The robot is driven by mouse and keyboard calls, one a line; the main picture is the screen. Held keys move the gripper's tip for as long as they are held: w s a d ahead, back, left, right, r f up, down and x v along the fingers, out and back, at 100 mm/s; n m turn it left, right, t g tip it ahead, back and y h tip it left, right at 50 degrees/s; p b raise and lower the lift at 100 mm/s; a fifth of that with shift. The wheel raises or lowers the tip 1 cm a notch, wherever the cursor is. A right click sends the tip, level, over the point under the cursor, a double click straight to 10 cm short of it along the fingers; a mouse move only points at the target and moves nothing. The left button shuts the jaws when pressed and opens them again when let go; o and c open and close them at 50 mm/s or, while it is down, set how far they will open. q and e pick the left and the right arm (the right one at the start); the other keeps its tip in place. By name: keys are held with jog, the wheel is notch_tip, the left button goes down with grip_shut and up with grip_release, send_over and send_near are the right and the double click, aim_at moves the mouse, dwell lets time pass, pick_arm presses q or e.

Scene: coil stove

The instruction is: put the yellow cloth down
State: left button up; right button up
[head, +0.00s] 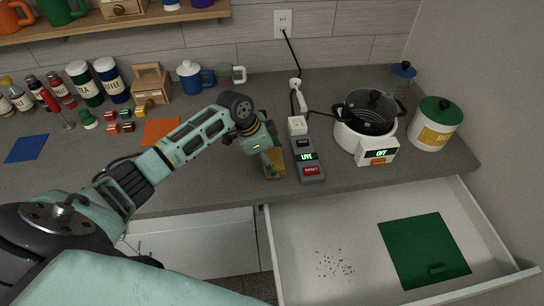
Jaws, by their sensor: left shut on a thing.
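My left gripper (271,170) reaches over the counter from the left, just behind its front edge, and points down. It is shut on the yellow cloth (280,161), a small dull-yellow patch around the fingertips. The fingers hide part of the cloth, and I cannot tell whether it touches the counter. My right gripper is not in view.
A grey switch box (307,162) reading LIVE stands just right of the gripper. A cooker with a black pot (368,112) reads OFF. The open drawer (300,220) holds dark crumbs (333,263) and a green mat (424,248). An orange square (160,131) lies on the counter (225,185).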

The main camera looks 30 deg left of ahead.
pick_arm(q)
jog(key=shift+f, duration=0.2)
jog(key=shift+f, duration=0.1)
jog(key=shift+f, duration=0.25)
jog(key=o, duration=0.9)
jog(key=shift+s, duration=0.1)
jog(key=shift+c, duration=0.2)
jog(key=shift+o, duration=1.2)
jog(key=shift+f, duration=0.1)
